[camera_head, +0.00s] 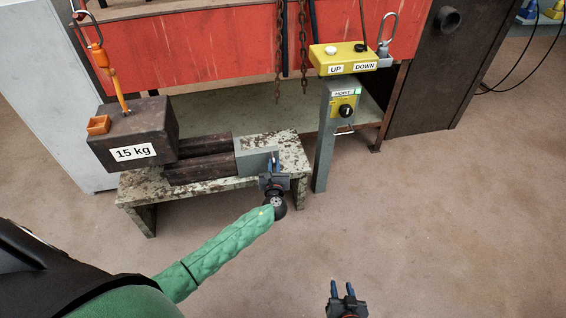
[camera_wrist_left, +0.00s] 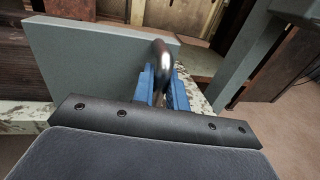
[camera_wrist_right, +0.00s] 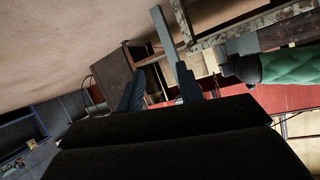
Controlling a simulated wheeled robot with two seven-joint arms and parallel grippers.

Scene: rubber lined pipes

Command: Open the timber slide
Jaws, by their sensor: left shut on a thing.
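Two dark timber beams (camera_head: 200,168) lie side by side on a worn bench, with a grey end piece (camera_head: 250,162) at their right end. In the left wrist view the grey panel (camera_wrist_left: 90,60) stands beside my gripper, with a curved dark metal handle (camera_wrist_left: 163,62) at its right edge. My left gripper (camera_head: 273,166) is at that end piece, its blue fingers shut on the handle; how deep the handle sits between them is partly hidden. My right gripper (camera_head: 347,288) is open and empty, low over the floor; its parted fingers show in the right wrist view (camera_wrist_right: 160,88).
A 15 kg weight (camera_head: 134,138) with an orange hook sits at the beams' left end. The bench (camera_head: 290,150) is peeling. A grey post (camera_head: 322,145) with a yellow UP/DOWN hoist box (camera_head: 343,58) stands right of it. Chains hang behind. Floor at right is clear.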

